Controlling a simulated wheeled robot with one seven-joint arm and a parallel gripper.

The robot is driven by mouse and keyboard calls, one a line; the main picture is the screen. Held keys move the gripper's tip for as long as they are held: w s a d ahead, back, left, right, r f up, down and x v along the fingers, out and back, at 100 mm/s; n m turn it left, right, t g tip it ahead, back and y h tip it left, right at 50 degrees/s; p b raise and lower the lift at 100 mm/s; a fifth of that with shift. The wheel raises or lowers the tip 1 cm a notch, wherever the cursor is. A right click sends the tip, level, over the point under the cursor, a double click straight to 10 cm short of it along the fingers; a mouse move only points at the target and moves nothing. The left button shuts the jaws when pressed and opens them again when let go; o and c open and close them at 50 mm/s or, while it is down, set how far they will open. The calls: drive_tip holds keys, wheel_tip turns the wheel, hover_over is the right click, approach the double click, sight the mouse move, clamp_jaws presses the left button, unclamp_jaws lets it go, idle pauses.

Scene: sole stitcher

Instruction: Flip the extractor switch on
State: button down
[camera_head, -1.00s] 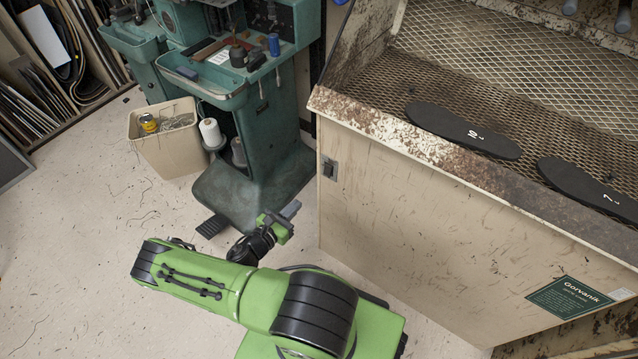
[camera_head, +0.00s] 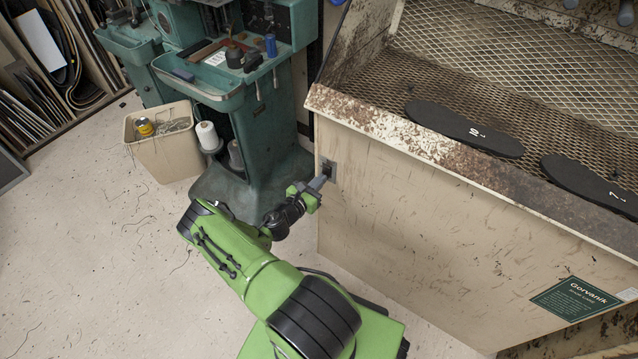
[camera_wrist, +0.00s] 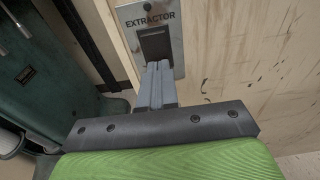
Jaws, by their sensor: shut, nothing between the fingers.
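The extractor switch (camera_wrist: 154,42) is a dark rocker on a grey metal plate labelled "EXTRACTOR" (camera_wrist: 148,18), near the left edge of the cream cabinet front. In the head view the switch plate (camera_head: 328,165) is small and partly covered by my fingertips. My gripper (camera_head: 320,183) is shut and empty, pointing at the plate. In the wrist view its closed grey fingers (camera_wrist: 157,85) overlap the lower part of the rocker. I cannot tell whether they touch it, and the rocker's position is unclear.
The cream cabinet (camera_head: 430,215) has a mesh top with two black soles (camera_head: 464,128) on it. A green stitching machine (camera_head: 255,150) stands to the left, with a bin (camera_head: 165,150) beside it.

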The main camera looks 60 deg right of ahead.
drive_tip(key=shift+d, duration=0.15)
idle(0.3)
drive_tip(key=w+a+f, duration=0.2)
drive_tip(key=a, duration=1.1)
drive_tip(key=shift+w+a, duration=0.15)
drive_tip(key=shift+a, duration=0.25)
drive_tip(key=shift+r, duration=0.15)
